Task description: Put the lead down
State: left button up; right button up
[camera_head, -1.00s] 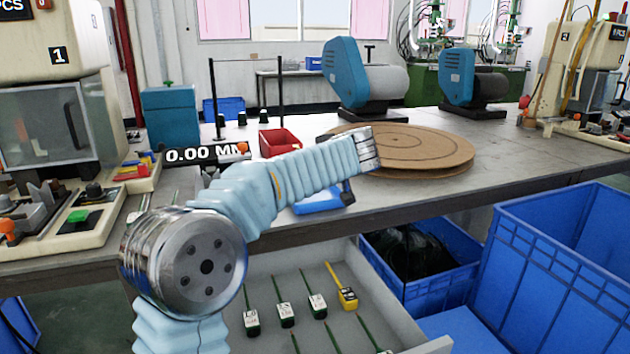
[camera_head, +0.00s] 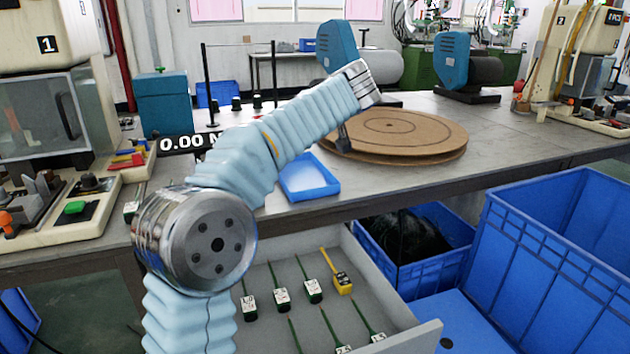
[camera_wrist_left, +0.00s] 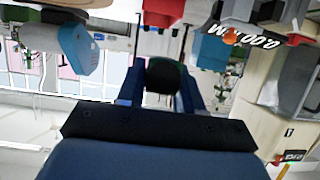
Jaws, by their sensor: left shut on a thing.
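My left gripper (camera_wrist_left: 161,88) shows in the left wrist view with its two blue fingers shut on a dark rounded thing (camera_wrist_left: 164,74). This may be part of the lead, but I cannot tell its full shape. In the head view my left arm reaches up and right over the workbench, and its wrist hides most of the gripper and what it holds. Black cable (camera_head: 405,238) lies coiled in a blue crate under the bench. My right gripper is not in view.
A round brown turntable (camera_head: 395,136) stands on the bench (camera_head: 480,158) right of the tray. An open drawer (camera_head: 385,290) below holds several green-handled tools and a yellow one. A large blue crate (camera_head: 560,250) stands at the right. A machine (camera_head: 50,120) is at the left.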

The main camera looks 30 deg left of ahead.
pick_arm(q)
jog(key=b, duration=0.2)
send_over(310, 187)
notch_tip(310, 187, down, 12)
jog(key=shift+f, duration=0.2)
notch_tip(310, 187, down, 4)
jog(key=shift+r+b, duration=0.1)
jog(key=shift+b, duration=0.55)
jog(key=shift+s+r, duration=0.1)
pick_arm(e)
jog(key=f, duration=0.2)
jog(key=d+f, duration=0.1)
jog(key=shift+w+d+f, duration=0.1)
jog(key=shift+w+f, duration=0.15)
pick_arm(q)
jog(key=shift+f+b, duration=0.3)
jog(key=shift+b, duration=0.05)
jog(key=o, duration=1)
jog(key=shift+r, duration=0.1)
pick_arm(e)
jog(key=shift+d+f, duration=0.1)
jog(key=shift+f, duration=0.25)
pick_arm(q)
jog(key=shift+o, duration=0.2)
